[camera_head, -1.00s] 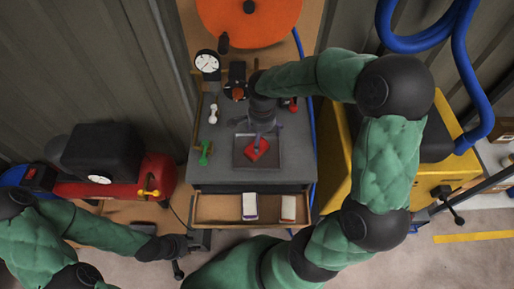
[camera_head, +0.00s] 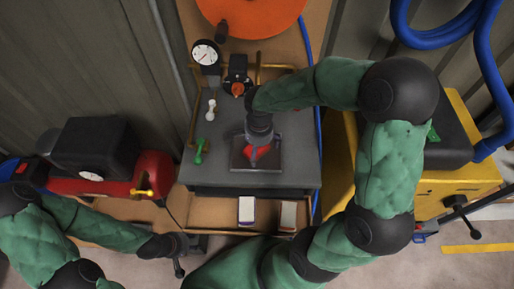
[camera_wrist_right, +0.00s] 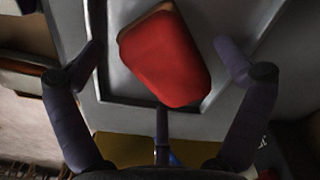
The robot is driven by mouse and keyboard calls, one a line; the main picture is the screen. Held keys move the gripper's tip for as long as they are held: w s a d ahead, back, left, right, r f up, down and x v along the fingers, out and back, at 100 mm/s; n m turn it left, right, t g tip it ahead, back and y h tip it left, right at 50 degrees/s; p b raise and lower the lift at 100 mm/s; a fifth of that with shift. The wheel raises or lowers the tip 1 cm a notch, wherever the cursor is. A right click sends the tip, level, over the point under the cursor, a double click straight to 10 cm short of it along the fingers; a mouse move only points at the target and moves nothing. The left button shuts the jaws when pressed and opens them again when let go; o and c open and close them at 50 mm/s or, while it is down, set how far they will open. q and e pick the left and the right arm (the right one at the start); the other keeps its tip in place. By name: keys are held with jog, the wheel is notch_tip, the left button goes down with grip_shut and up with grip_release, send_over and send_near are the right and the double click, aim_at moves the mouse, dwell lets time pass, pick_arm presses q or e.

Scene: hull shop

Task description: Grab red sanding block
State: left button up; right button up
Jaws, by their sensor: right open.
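The red sanding block (camera_head: 265,151) lies in a shallow grey tray (camera_head: 236,163) on the workbench, partly hidden under my right gripper (camera_head: 257,146). In the right wrist view the red block (camera_wrist_right: 163,62) lies between the spread fingers of my right gripper (camera_wrist_right: 158,46), with a gap on either side. The right gripper is open and empty, pointing down over the block. My left gripper (camera_head: 176,256) is at the lower left, away from the bench; its finger state is unclear.
An open drawer (camera_head: 215,212) under the benchtop (camera_head: 205,172) holds two pale blocks (camera_head: 246,210). A green object (camera_head: 199,151), a white object (camera_head: 211,110) and a dial gauge (camera_head: 206,54) stand left of the tray. A red compressor (camera_head: 120,175) is at left, a yellow machine (camera_head: 455,185) at right.

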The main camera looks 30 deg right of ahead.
jog(key=c, duration=1.3)
jog(key=shift+r, duration=0.1)
jog(key=shift+c, duration=0.2)
